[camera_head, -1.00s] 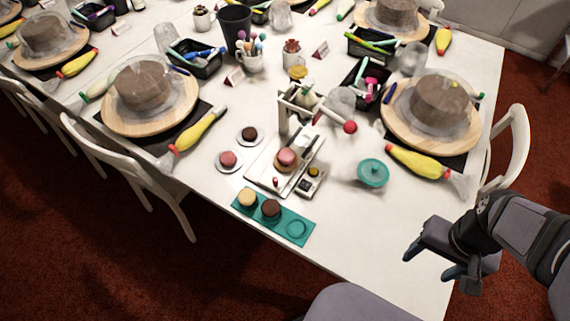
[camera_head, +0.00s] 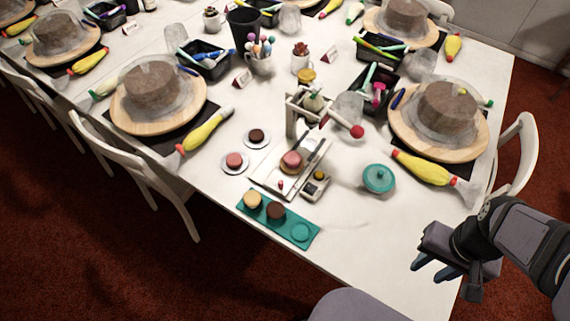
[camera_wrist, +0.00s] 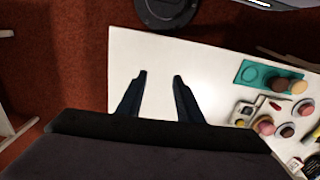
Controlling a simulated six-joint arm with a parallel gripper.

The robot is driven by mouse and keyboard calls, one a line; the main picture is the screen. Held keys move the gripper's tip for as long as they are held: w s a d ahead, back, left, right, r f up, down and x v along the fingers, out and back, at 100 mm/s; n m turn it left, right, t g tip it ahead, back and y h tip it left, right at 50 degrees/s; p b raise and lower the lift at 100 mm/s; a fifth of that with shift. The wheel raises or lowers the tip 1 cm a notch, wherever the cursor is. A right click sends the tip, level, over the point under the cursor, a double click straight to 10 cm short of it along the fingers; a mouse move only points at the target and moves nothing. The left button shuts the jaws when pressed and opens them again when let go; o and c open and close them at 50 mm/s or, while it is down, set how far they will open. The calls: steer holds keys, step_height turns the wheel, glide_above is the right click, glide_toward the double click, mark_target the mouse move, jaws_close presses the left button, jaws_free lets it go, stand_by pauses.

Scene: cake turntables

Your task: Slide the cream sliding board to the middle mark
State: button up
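The cream sliding board (camera_head: 267,179) lies at the front middle of the table, below the white press frame with its red-knobbed lever (camera_head: 357,131). A pink-topped round piece (camera_head: 292,160) sits on it, and a small red knob stands near its front end. I cannot clearly tell the board from its base, and no middle mark is readable. My gripper (camera_head: 432,269) is at the table's front right edge, well away from the board. In the wrist view my gripper (camera_wrist: 157,84) is open and empty, with bare white table between its fingers.
A teal tray (camera_head: 301,232) with two round pieces lies in front of the board. A teal lidded dish (camera_head: 379,178) stands to its right, and a small device (camera_head: 315,186) sits close beside it. Two small plates lie to its left. The table's front right is clear.

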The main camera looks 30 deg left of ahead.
steer(key=s+a+f+n+g+h+p, duration=0.2)
steer(key=s+a+f+n+g, duration=0.15)
steer(key=s+a+n, duration=0.4)
steer(key=w+a+f+n+t+p, duration=0.1)
steer(key=w+a+f+n, duration=0.15)
steer(key=a, duration=0.75)
steer(key=w+a+f+n+t+p, duration=0.15)
steer(key=a+f+n, duration=0.25)
steer(key=a, duration=0.5)
steer(key=w+a+r+n+t+y, duration=0.1)
steer(key=w+a+r+n, duration=0.1)
steer(key=w+a+n, duration=0.3)
steer(key=w+a+r+n+t+y, duration=0.1)
steer(key=w+a+r+n+t, duration=0.1)
steer(key=w+a+n, duration=0.4)
steer(key=shift+a+r+n+b, duration=0.4)
steer(key=shift+a+n, duration=2.3)
steer(key=shift+n, duration=2.6)
steer(key=shift+w, duration=0.1)
